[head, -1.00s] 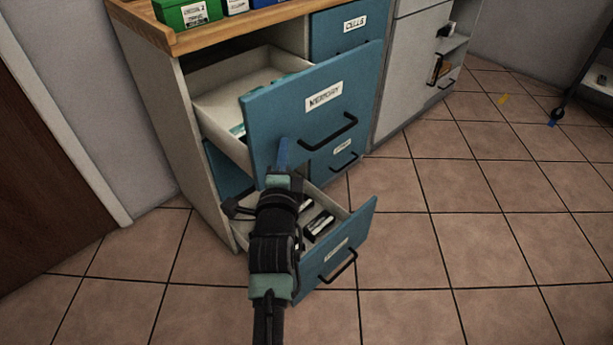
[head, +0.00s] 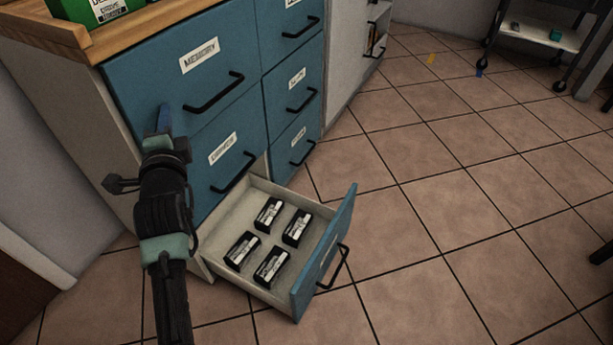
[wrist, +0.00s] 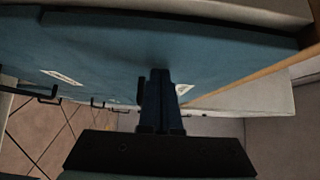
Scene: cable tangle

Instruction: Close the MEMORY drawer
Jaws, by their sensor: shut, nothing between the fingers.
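The MEMORY drawer (head: 170,75) is the wide blue drawer front at the top left of the cabinet. In the head view its front looks flush with the cabinet face, with a white label and a black bar handle (head: 215,93). My gripper (head: 164,118) is shut and empty, its fingertips at the lower left part of this front, left of the handle. In the wrist view my gripper's fingers (wrist: 160,85) point at a blue front (wrist: 110,45) and look to touch it or nearly so.
A bottom drawer (head: 230,205) stands open with several black-and-white packs inside, its blue front jutting over the floor to the right of my arm. Other blue drawers look closed. A green box (head: 100,12) sits on the wooden top. A wheeled cart (head: 540,40) stands far right.

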